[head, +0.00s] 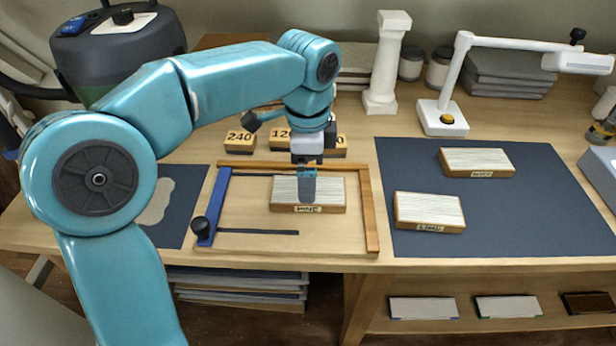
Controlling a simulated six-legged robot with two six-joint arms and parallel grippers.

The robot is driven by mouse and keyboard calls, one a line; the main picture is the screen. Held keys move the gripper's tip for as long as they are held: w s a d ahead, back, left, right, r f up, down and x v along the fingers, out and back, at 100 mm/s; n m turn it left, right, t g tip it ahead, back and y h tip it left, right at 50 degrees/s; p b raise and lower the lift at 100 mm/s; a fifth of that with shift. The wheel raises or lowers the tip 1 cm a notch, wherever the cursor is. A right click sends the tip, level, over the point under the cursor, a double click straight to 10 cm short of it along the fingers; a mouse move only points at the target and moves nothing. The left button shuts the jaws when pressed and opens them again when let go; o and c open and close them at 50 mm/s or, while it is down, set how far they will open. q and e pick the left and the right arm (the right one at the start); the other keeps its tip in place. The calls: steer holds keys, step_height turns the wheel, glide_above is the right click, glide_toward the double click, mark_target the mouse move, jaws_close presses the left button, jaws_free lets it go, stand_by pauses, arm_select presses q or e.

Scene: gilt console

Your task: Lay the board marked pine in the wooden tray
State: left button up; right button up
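A pale board (332,194) with a dark-lettered front tag lies flat inside the wooden tray (371,210), near its middle. The tag looks like pine, but the letters are small. My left gripper (307,198) points straight down over the middle of this board, its fingers overlapping the board's top and front edge. I cannot tell whether the fingers are closed on it. Two similar boards lie on the dark mat: one (430,207) with a tag that looks like lime, and one (477,160) with an unreadable tag. My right gripper is out of view.
A blue bar with a black knob (201,228) runs along the tray's left side. Sanding blocks marked 240 (240,141) and 120 stand behind the tray. A white column (386,65) and white lamp (444,118) stand behind the dark mat (540,215), which has free room.

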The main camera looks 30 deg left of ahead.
arm_select(q)
step_height(320, 180, up, 8)
steer(key=p, duration=0.1)
steer(key=shift+p, duration=0.4)
steer(key=shift+f, duration=0.1)
steer(key=shift+s, duration=0.15)
